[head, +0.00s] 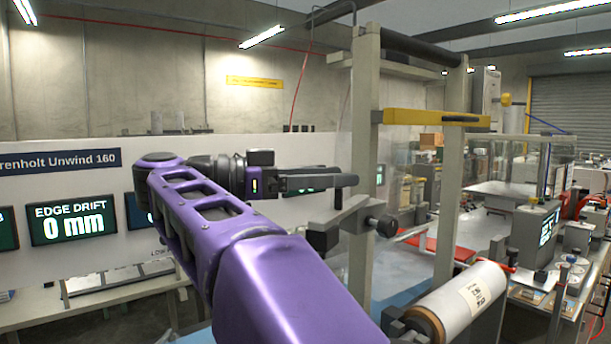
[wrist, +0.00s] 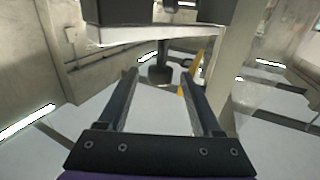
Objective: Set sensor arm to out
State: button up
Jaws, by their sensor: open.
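The sensor arm (head: 345,216) is a short grey bar on the upright frame, with a dark block at its left end and a round black knob at its right. A small dark peg (head: 338,198) stands on it. My gripper (head: 350,181) is level, just above the bar beside the peg. In the wrist view, my gripper (wrist: 160,76) is open, its two fingers apart. The dark peg (wrist: 160,74) appears between the fingertips with nothing gripped; contact cannot be told. The pale bar (wrist: 150,34) crosses the top of that view.
A grey upright frame (head: 364,150) with a yellow crossbar (head: 437,117) stands right of my gripper. A white roll (head: 468,299) lies below right. A white panel with an edge drift display (head: 73,223) reading 0 mm stands at left. The space above my gripper looks clear.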

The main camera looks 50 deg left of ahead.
jog(key=p+v, duration=0.1)
jog(key=v, duration=0.5)
